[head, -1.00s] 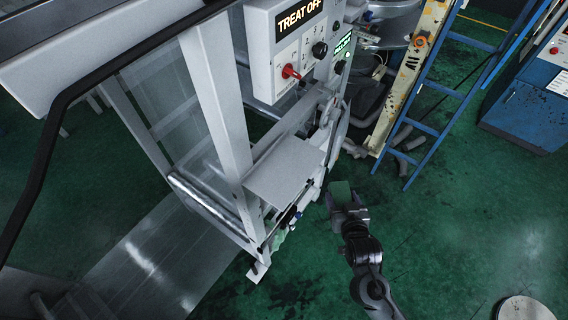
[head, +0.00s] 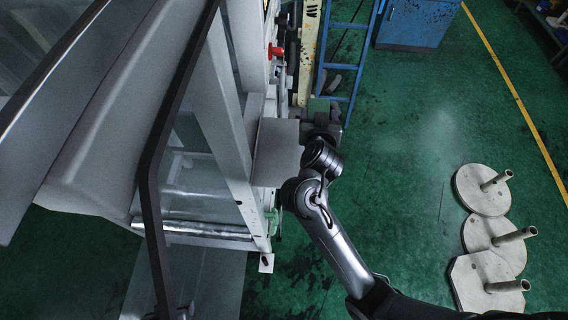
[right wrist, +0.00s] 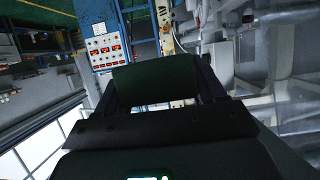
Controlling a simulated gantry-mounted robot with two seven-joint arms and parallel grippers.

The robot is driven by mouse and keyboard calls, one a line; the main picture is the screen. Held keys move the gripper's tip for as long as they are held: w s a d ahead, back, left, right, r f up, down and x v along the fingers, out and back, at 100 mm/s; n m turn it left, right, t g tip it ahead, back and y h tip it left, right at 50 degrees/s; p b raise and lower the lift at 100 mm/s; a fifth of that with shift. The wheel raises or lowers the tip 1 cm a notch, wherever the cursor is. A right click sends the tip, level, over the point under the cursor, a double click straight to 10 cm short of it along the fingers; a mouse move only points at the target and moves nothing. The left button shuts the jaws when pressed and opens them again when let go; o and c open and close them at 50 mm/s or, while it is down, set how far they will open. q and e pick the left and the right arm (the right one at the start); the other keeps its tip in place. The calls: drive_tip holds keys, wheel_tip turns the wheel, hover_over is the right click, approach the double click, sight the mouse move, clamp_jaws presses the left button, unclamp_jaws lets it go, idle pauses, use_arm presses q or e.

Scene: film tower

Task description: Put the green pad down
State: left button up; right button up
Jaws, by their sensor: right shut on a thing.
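The green pad (right wrist: 155,82) is a dark, flat, square-edged piece between the two fingers of my right gripper in the right wrist view. My right gripper (right wrist: 157,92) is shut on it. In the head view my right arm comes in from the lower right, and the right gripper (head: 320,122) is partly hidden by its own wrist. The gripper is up beside the far right corner of a flat grey plate (head: 276,152) on the machine. My left gripper is not in view.
The white machine frame (head: 222,110) fills the left, with a red knob (head: 276,50) on it. A blue ladder (head: 345,60) stands beyond the gripper. Round and angular plates with pegs (head: 482,190) are at the right. The green floor between is clear.

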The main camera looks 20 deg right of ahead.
drive_tip(key=shift+w+r, duration=0.3)
drive_tip(key=shift+r, duration=0.45)
drive_tip(key=shift+w+a+r, duration=0.1)
drive_tip(key=shift+w+r, duration=0.2)
drive_tip(key=shift+r, duration=0.25)
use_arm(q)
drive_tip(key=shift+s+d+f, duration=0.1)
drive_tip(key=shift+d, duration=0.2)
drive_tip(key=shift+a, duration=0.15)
use_arm(e)
drive_tip(key=shift+s+a+f, duration=0.1)
drive_tip(key=p, duration=0.3)
hover_over(286, 164)
wheel_tip(286, 164, down, 7)
drive_tip(key=shift+r, duration=0.2)
drive_tip(key=shift+f, duration=0.35)
wheel_tip(286, 164, down, 3)
drive_tip(key=shift+r+p, duration=0.15)
drive_tip(key=shift+p, duration=0.15)
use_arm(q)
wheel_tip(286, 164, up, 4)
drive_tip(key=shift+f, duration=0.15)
use_arm(e)
drive_tip(key=shift+f, duration=0.25)
drive_tip(key=shift+f, duration=0.1)
